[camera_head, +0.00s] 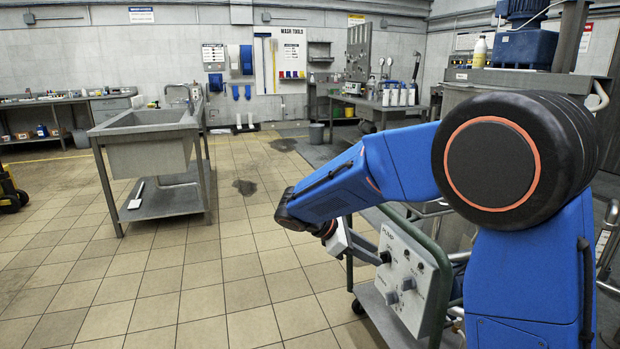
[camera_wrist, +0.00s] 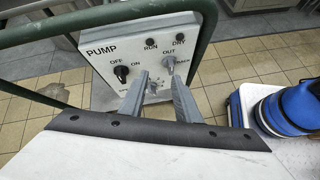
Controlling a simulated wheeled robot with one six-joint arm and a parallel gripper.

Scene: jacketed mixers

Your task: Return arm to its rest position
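My blue arm reaches from the right of the head view down to a pump control panel (camera_head: 405,284) on a cart. My gripper (camera_head: 384,257) is close in front of the panel. In the wrist view the grey fingers of my gripper (camera_wrist: 158,78) stand apart with nothing held between them. The pump panel (camera_wrist: 103,64) fills the upper middle there. It has a black OFF/ON knob (camera_wrist: 121,74), a grey OUT knob (camera_wrist: 169,60) just beyond the fingertips, and a lower knob (camera_wrist: 152,88) partly hidden between the fingers. Whether the fingers touch the panel is unclear.
The cart's green tube frame (camera_wrist: 208,22) passes close beside the panel and fingers. A steel sink table (camera_head: 150,125) stands left on the tiled floor. A large steel vessel (camera_head: 530,80) is at the right. The floor between sink and cart is clear.

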